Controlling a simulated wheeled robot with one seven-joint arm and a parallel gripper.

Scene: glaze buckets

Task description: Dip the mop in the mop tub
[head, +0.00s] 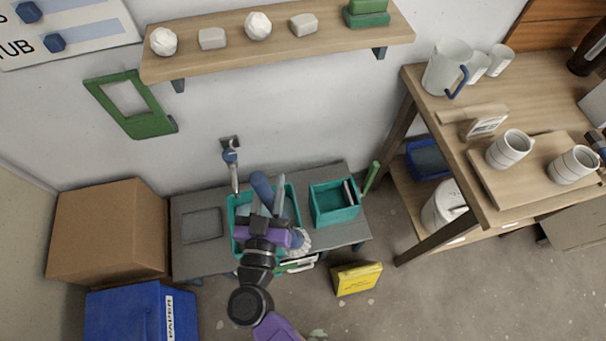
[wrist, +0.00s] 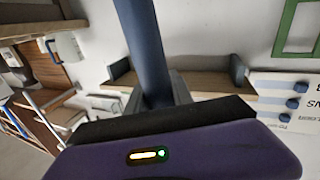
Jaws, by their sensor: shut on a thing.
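My gripper (head: 259,217) is shut on the blue handle of the mop, over the teal mop tub (head: 233,206). The blue handle (head: 262,186) rises past the fingers in the head view. In the wrist view the handle (wrist: 146,45) stands between the grey fingers (wrist: 164,92). A pale fringed mop head (head: 300,241) shows beside my purple wrist, at the tub's front right corner. My wrist hides much of the tub, and I cannot tell whether the mop head is inside it or how deep.
The tub stands on a low grey bench (head: 190,255). A smaller teal bin (head: 335,205) is to its right. A blue-and-grey tool (head: 231,160) hangs on the wall behind. A cardboard box (head: 108,230) is left, a yellow box (head: 356,278) on the floor, and a wooden table (head: 440,130) right.

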